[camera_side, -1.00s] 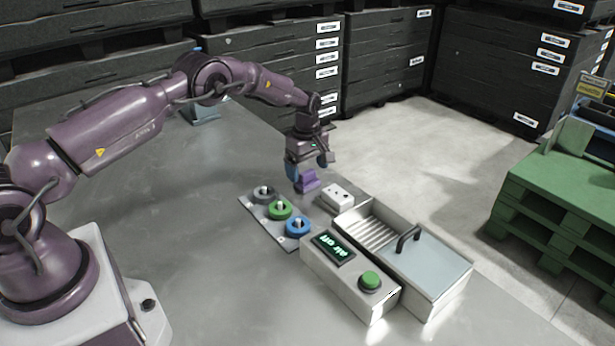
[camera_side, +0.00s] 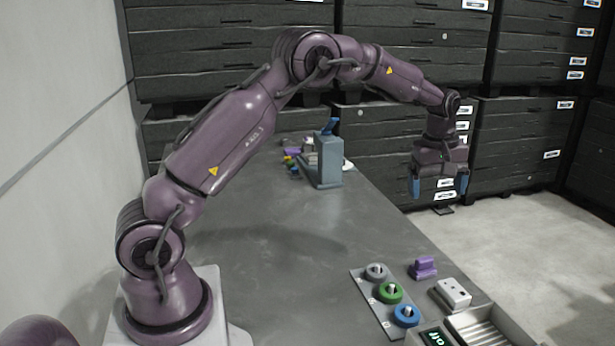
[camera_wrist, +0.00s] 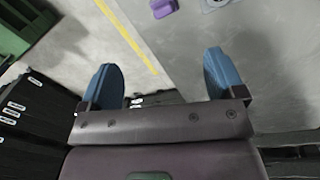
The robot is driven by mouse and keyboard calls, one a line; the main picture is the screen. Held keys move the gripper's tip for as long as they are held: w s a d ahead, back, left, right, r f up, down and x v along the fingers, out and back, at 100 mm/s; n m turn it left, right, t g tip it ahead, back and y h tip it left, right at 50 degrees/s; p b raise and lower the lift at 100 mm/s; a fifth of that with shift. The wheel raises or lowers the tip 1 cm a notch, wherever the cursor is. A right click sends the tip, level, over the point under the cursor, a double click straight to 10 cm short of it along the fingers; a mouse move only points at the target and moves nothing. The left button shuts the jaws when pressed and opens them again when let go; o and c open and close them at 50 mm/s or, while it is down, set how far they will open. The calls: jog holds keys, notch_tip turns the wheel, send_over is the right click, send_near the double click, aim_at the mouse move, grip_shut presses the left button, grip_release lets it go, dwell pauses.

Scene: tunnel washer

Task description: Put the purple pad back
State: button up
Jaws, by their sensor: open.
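The purple pad (camera_side: 423,267) sits on the grey table, right of the plate with the knobs and just behind the white block. It also shows at the top of the wrist view (camera_wrist: 163,8), partly cut off. My gripper (camera_side: 438,187) is raised well above the table and is open, with its blue fingers apart and nothing between them. In the wrist view the open fingers (camera_wrist: 165,80) are empty and the pad lies beyond them.
A plate with grey, green and blue knobs (camera_side: 390,292) lies left of the pad. A white block (camera_side: 453,293) and a metal tray (camera_side: 482,335) stand in front. A blue-grey device (camera_side: 328,160) stands further back. The middle of the table is clear.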

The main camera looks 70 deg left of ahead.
jog(key=s+d+r+m+t, duration=0.1)
jog(key=s+d+r+m, duration=0.3)
jog(key=s+r, duration=0.35)
jog(key=s+d+r+m+t, duration=0.1)
jog(key=s+d+r+m, duration=0.4)
jog(key=s, duration=0.4)
jog(key=s+d+f+m+t, duration=0.1)
jog(key=s+m, duration=0.4)
jog(key=s, duration=1)
jog(key=shift+s+d+m+t, duration=0.15)
jog(key=shift+d+m+t, duration=0.15)
jog(key=shift+d+t, duration=0.4)
